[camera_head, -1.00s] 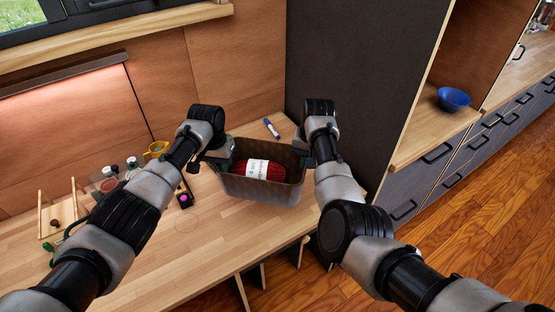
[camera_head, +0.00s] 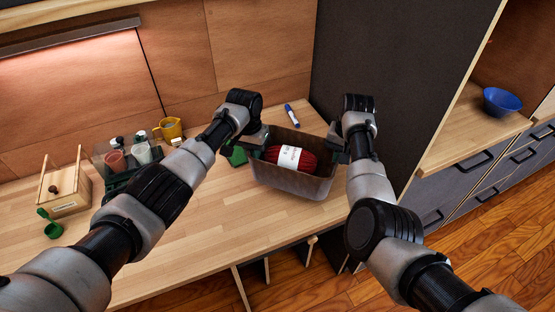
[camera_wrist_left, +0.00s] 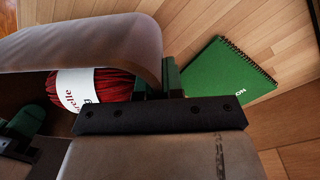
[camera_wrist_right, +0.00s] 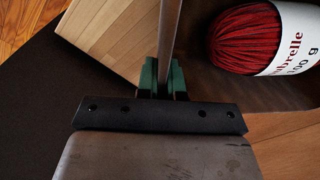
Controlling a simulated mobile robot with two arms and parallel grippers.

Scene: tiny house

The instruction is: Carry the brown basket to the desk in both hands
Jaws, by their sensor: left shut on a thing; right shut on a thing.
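The brown basket (camera_head: 290,182) is over the right part of the wooden desk (camera_head: 190,235), near its front edge. I cannot tell whether its base touches the desktop. A red yarn ball with a white label (camera_head: 309,160) lies inside it. My left gripper (camera_head: 253,150) is shut on the basket's left wall, which also shows in the left wrist view (camera_wrist_left: 90,42). My right gripper (camera_head: 337,150) is shut on the right wall; the wall's rim runs between its green fingers in the right wrist view (camera_wrist_right: 164,82).
A green notebook (camera_wrist_left: 225,72) lies left of the basket. A blue marker (camera_head: 292,116) is behind it. A yellow cup (camera_head: 170,128), a dark caddy with cups and bottles (camera_head: 120,180) and a wooden box (camera_head: 65,192) stand left. A dark panel (camera_head: 385,90) rises at the right.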

